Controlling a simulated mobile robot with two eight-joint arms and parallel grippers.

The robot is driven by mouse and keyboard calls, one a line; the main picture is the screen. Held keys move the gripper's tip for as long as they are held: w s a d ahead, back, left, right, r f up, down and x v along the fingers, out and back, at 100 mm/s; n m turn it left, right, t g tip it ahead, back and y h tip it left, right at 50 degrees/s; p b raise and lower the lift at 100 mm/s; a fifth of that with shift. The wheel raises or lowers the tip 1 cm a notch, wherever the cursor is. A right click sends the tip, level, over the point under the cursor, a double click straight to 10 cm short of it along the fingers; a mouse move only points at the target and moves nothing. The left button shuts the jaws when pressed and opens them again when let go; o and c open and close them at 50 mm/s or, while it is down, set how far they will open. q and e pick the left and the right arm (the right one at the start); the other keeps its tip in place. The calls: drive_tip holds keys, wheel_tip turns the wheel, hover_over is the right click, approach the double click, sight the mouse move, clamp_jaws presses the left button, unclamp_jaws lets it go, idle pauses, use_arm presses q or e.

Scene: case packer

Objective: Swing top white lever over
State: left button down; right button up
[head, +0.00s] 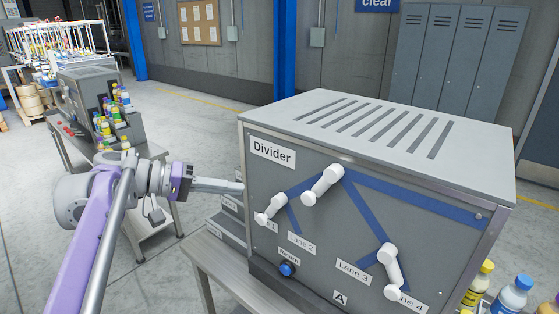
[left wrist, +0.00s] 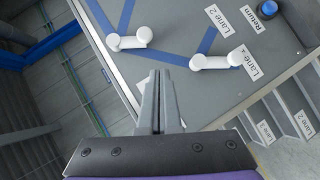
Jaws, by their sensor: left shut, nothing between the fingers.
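The top white lever (head: 322,184) is on the front panel of the grey Divider box (head: 375,200), where the blue stripes meet near the upper edge. It slants, with its free end toward the lower left. It also shows in the left wrist view (left wrist: 130,40). A left white lever (head: 270,208) and a lower right white lever (head: 390,271) are on the same panel. My left gripper (head: 240,187) is at the box's left edge, apart from the top lever. In the left wrist view its fingers (left wrist: 160,95) are shut and empty. My right gripper is out of view.
A blue Return button (head: 287,269) sits low on the panel. Bottles (head: 510,292) stand at the lower right beside the box. A metal table (head: 225,285) is below it at left. Another machine with bottles (head: 90,100) stands behind my left arm.

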use_arm(q)
wheel_tip(320, 180, up, 3)
drive_tip(key=w, duration=0.1)
approach(322, 186)
drive_tip(key=w+d+f, duration=0.1)
drive_tip(key=w+f, duration=0.2)
drive_tip(key=f, duration=0.1)
drive_tip(key=shift+d+f+h, duration=0.3)
drive_tip(key=shift+h, duration=0.1)
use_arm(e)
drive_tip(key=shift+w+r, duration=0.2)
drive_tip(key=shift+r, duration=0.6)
use_arm(q)
drive_tip(key=shift+w, duration=0.1)
drive_tip(key=shift+f, duration=0.1)
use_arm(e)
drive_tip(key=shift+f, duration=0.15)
